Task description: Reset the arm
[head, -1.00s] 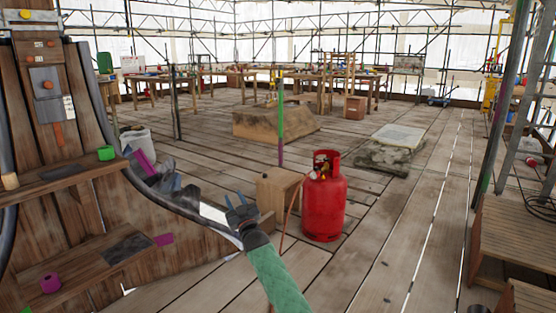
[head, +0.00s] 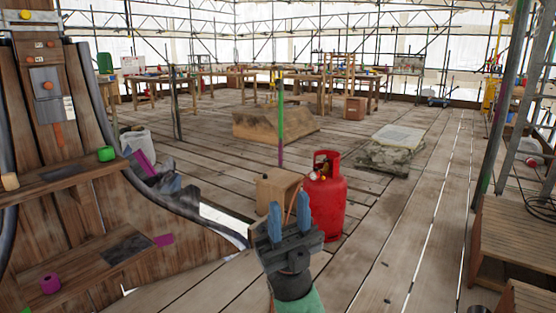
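My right gripper (head: 289,217) is in the lower middle of the head view, with its two blue fingers pointing up and apart. It is open with nothing between the fingers. It shows in front of a small wooden box and just left of the red gas cylinder. The green sleeve of my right arm shows below it at the bottom edge. My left gripper is not in view.
The red gas cylinder (head: 326,195) stands on the plank floor beside the wooden box (head: 276,187). The curved wooden spire structure (head: 75,215) with ledges fills the left side. A low wooden bench (head: 518,235) stands at the right.

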